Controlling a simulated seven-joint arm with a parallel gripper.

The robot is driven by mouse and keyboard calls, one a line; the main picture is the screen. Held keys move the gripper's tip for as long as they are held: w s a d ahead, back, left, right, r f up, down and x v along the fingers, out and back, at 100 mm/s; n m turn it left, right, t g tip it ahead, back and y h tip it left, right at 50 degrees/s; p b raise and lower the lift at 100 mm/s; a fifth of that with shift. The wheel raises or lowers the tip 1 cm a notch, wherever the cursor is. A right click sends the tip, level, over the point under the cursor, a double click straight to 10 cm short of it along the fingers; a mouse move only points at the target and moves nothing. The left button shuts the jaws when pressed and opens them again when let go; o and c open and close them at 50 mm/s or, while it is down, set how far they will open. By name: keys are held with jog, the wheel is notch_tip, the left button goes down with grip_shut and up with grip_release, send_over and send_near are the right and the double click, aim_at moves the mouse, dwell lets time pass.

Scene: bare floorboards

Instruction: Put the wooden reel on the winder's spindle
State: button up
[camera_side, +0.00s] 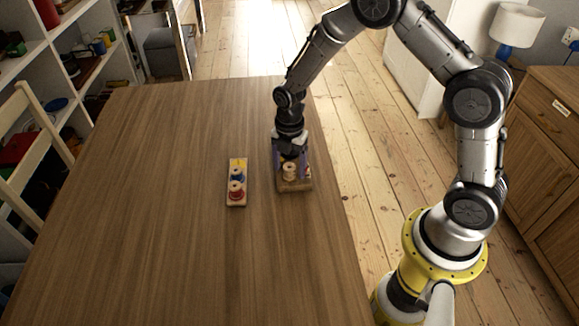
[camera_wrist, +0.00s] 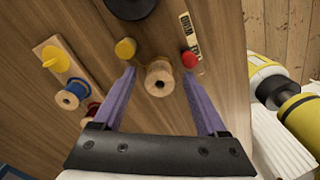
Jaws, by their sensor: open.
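The pale wooden reel (camera_side: 290,172) stands upright at the near part of the winder's wooden base (camera_side: 296,187). In the wrist view the reel (camera_wrist: 159,79) is between my two purple fingers, with a dark hole in its top. I cannot tell whether the spindle is inside it. My gripper (camera_side: 291,160) is low over the winder, fingers open on either side of the reel with gaps visible. The winder carries a yellow knob (camera_wrist: 125,48), a red knob (camera_wrist: 190,60) and a lettered label (camera_wrist: 187,32).
A dark round part (camera_wrist: 130,6) is at the wrist view's top. The table's left and front are clear.

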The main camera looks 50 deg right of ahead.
jog(key=shift+r, duration=3.2)
jog(key=shift+w+r, duration=0.1)
jog(key=shift+r, duration=0.15)
jog(key=s+r+m+t, duration=0.2)
jog(key=s+r, duration=0.2)
jog(key=r, duration=0.6)
jog(key=s+r+m+t, duration=0.2)
jog(key=s+r+t, duration=0.1)
jog(key=r, duration=0.7)
jog(key=s+m, duration=1.7)
jog(key=shift+s+f+t, duration=0.15)
jog(key=shift+s+t, duration=0.1)
jog(key=shift+t, duration=0.05)
